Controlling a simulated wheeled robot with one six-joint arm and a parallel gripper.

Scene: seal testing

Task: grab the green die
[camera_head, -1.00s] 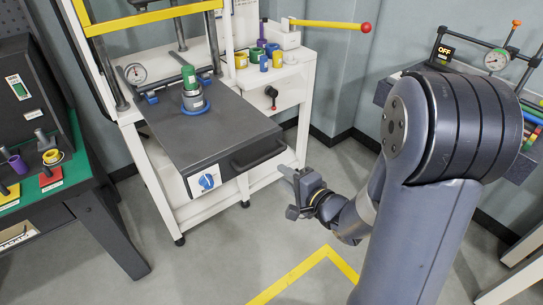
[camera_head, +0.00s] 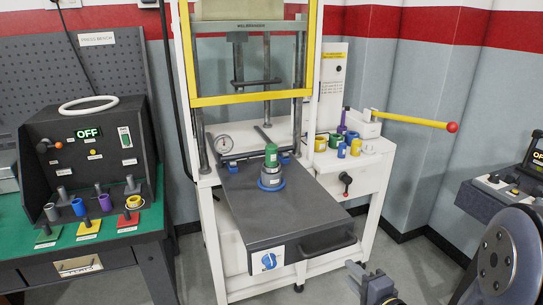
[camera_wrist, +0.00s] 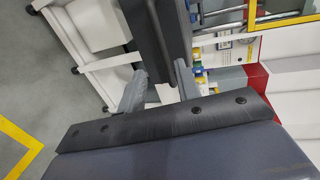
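The green die (camera_head: 271,155) is a small green cylinder. It stands upright on a grey metal piece with a blue ring (camera_head: 270,184) around its base, on the dark slide-out plate (camera_head: 240,207) of the press. My gripper (camera_head: 356,272) is low at the bottom of the head view, to the right of and in front of the plate, well apart from the die. In the wrist view my gripper (camera_wrist: 160,88) shows two grey fingers spread apart with nothing between them. The die cannot be made out in the wrist view.
A yellow lever with a red knob (camera_head: 452,127) sticks out right of the press. Several coloured rings and cylinders (camera_head: 342,150) stand on the white side shelf. A green-topped bench (camera_head: 100,238) is at left. The plate has a front handle (camera_head: 328,243). Open floor lies in front.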

